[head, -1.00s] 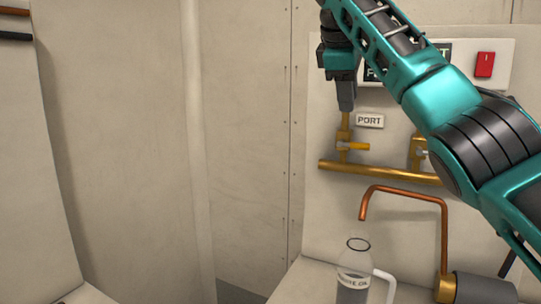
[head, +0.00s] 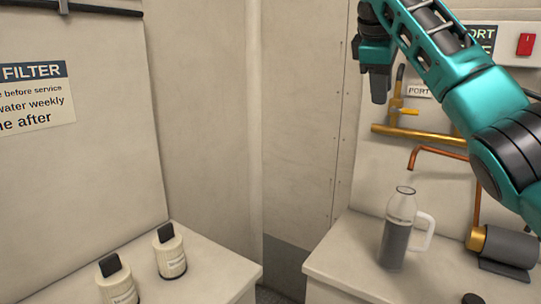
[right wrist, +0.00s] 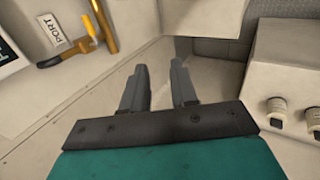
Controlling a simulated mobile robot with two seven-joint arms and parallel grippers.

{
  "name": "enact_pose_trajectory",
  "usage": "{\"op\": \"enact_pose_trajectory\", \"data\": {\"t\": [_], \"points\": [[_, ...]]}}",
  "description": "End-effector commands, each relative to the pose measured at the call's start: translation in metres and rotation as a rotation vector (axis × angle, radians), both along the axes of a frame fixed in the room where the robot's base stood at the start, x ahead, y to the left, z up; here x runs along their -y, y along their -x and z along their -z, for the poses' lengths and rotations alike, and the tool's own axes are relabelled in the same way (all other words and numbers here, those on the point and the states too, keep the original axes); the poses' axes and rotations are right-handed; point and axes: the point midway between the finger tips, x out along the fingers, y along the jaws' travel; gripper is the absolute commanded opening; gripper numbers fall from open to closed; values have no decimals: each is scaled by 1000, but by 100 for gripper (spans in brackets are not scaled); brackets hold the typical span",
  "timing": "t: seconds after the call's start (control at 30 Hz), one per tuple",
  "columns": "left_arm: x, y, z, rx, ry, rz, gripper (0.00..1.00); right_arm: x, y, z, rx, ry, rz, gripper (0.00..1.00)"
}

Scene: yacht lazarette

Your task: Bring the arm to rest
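My right arm (head: 480,92) reaches in from the right in the head view, its teal links bent downward at the wrist. Its gripper (head: 379,90) points down, just left of the PORT valve (head: 401,92) and apart from it. In the right wrist view the two fingers of the right gripper (right wrist: 159,84) stand apart with nothing between them. My left gripper is out of view.
A jug of dark liquid (head: 397,240) stands on the right counter (head: 335,262) below a copper spout (head: 440,152). A brass pipe (head: 415,134) runs along the wall. Two cream bottles with black caps (head: 170,255) (head: 118,285) stand on the left counter (head: 215,262). A gap separates the counters.

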Motion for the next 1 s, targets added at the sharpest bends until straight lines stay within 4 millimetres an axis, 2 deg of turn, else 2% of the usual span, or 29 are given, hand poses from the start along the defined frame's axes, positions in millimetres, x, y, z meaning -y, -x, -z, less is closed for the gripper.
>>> {"op": "enact_pose_trajectory", "data": {"t": [0.03, 0.17, 0.27, 0.47, 0.5, 0.7, 0.87, 1.0], "points": [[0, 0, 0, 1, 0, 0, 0, -4, -5, 22, -11, -7, -5, 28], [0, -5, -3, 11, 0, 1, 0, -16, -12, 73, -20, -37, -15, 28], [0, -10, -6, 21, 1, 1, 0, -27, -13, 120, -30, -70, -20, 28], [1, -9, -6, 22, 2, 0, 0, -46, 4, 224, -47, -169, -8, 28], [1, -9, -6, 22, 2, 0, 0, -50, 10, 244, -50, -192, 0, 28], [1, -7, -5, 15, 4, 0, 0, -59, 54, 333, -67, -308, 61, 28], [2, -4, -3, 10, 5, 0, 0, -60, 102, 392, -77, -401, 139, 28], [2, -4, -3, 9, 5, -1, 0, -56, 152, 432, -84, -474, 226, 28]]}}
